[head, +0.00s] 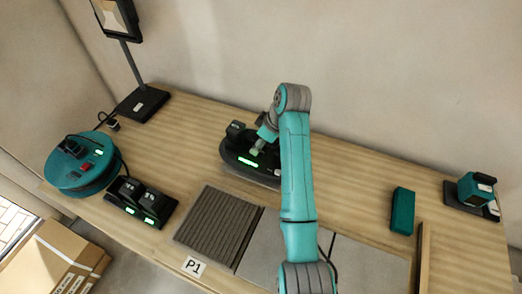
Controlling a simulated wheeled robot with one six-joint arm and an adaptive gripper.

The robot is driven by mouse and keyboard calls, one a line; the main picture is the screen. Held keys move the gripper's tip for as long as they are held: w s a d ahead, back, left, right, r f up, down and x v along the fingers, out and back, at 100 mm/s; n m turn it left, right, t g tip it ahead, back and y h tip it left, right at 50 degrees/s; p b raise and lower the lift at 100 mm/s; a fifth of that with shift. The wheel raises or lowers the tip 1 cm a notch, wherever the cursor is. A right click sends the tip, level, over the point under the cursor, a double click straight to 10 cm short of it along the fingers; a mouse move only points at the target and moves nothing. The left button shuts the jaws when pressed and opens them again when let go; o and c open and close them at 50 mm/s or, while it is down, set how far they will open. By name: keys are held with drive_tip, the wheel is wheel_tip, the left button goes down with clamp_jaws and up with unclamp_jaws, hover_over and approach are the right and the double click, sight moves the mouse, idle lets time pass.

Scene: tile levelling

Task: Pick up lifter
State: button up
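A black device with green lit displays, which looks like the lifter (229,157), sits on the wooden table at the middle back. It has a rounded dark base and a raised black part at its left end. My arm reaches up from the front and bends down at the back. My gripper (258,147) is over the middle of the lifter, at its upper part. It is small and partly merges with the dark body, so I cannot tell whether its fingers touch, surround or grip it. My arm hides the lifter's right end.
A ribbed dark panel (218,228) and grey tiles (367,266) lie at the front, by a P1 label (194,267). A cable reel (78,170), charger (140,203) and lamp (142,104) stand left. A teal block (402,211) and boxy device (475,189) stand right.

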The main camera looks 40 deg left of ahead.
drive_tip(key=shift+f, duration=0.25)
idle(0.4)
clamp_jaws()
drive_tip(key=shift+r, duration=0.2)
